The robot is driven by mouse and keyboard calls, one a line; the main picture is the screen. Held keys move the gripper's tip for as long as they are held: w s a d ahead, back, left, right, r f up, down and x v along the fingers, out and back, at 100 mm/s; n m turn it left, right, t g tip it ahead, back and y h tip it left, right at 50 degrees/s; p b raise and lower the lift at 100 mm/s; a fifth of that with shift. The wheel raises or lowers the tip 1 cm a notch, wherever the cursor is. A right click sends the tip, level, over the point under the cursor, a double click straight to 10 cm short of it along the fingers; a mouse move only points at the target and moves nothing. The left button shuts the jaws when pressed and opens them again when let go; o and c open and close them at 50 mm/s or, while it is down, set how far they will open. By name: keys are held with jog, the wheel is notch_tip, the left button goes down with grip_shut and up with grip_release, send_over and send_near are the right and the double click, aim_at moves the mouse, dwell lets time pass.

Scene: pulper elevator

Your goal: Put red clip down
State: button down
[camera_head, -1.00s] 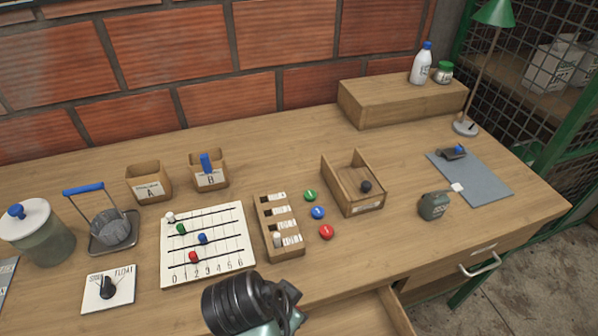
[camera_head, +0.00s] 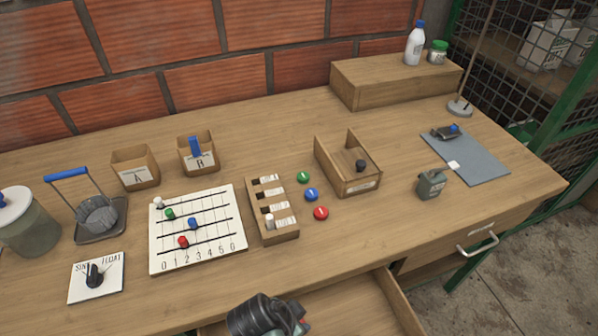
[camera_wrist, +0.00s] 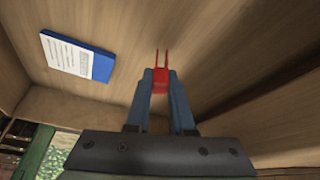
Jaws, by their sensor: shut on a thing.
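The red clip (camera_wrist: 160,87) is pinched between the two blue-grey fingers of my gripper (camera_wrist: 160,76) in the wrist view. Its two thin prongs point away from the gripper, toward a bare wooden surface. Whether the prongs touch the wood, I cannot tell. In the head view my gripper is at the bottom edge, in front of the open drawer (camera_head: 355,306), largely cut off by the frame. A small red spot shows beside it there.
A blue-and-white box or booklet (camera_wrist: 80,57) lies on the wood left of the clip in the wrist view. Above the drawer, the worktop holds a slider board (camera_head: 238,262), a slotted wooden block (camera_head: 290,236), coloured buttons and an open wooden box (camera_head: 361,187).

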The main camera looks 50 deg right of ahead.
jog(key=shift+f, duration=1.05)
jog(key=shift+f, duration=0.1)
jog(key=c, duration=0.8)
grip_release()
jog(key=p+v, duration=0.1)
jog(key=v, duration=1.1)
jog(key=shift+d+p, duration=0.1)
jog(key=shift+p, duration=0.3)
